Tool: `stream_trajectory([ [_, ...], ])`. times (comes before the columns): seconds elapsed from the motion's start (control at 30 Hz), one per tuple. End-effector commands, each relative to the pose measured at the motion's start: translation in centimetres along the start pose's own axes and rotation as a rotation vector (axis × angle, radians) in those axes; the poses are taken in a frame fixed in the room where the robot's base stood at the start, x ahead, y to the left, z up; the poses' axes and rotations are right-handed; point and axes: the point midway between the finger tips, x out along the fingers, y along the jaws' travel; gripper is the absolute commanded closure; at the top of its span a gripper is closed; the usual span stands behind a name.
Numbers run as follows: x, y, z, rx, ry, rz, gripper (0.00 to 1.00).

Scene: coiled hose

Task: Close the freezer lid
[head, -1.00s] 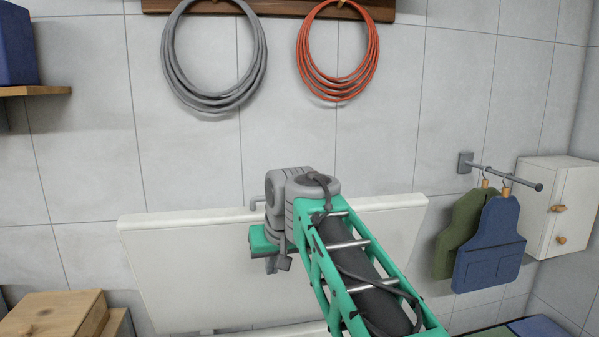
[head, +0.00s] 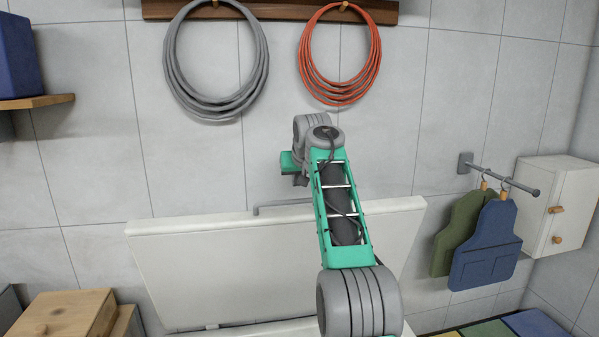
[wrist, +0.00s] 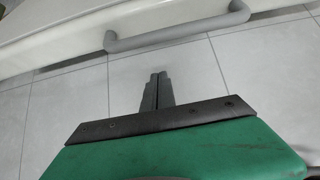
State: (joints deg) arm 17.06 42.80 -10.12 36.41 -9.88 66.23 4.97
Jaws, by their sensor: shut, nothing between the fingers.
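The white freezer lid (head: 210,265) stands open, tilted up in front of the tiled wall. A grey bar handle (head: 285,205) sits at its top edge; the arm hides its right part. In the wrist view the handle (wrist: 180,32) crosses in front of the lid's white edge (wrist: 70,30). My gripper (wrist: 155,80) is shut and empty, its fingertips a little short of the handle in that picture and apart from it. In the head view my wrist is above the lid's top edge, and the fingers cannot be made out.
A grey hose (head: 215,105) and an orange hose (head: 340,95) hang on the wall above. Wooden boxes (head: 65,318) stand at lower left. Aprons (head: 487,245) and a white cabinet (head: 555,210) are at right. A shelf (head: 35,102) juts out at left.

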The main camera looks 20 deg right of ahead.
Motion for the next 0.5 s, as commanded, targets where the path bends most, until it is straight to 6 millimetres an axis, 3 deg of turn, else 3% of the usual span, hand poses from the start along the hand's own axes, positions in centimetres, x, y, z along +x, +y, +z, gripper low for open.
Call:
stream_trajectory([
  [0.1,1.6,0.0,0.5,0.000,0.002,0.000,1.00],
  [0.23,1.1,0.1,2.4,0.001,0.001,0.001,1.00],
  [0.5,0.2,0.1,3.9,0.000,-0.001,0.001,1.00],
])
